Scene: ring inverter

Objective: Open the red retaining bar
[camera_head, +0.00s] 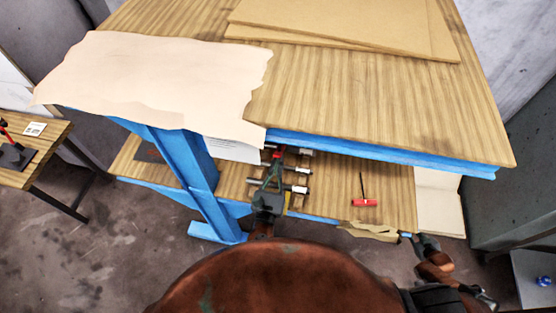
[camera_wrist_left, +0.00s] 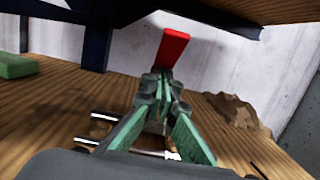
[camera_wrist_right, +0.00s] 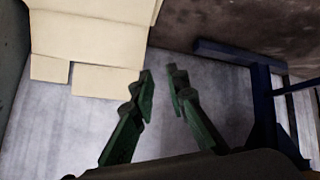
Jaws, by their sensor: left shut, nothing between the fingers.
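The red retaining bar (camera_wrist_left: 173,47) stands up, tilted a little, just beyond my left fingertips in the left wrist view. Whether the tips touch the bar I cannot tell. Metal rods (camera_wrist_left: 155,150) lie below the fingers. My right gripper (camera_wrist_right: 160,75) is open and empty, away from the bar.
The wooden bench top (camera_head: 400,100) with its blue frame (camera_head: 390,160) overhangs the lower shelf (camera_head: 395,190). A red-handled tool (camera_head: 363,203) lies on that shelf. Crumpled brown paper (camera_head: 370,231) is at its front edge. A cardboard box (camera_head: 437,205) stands at the right.

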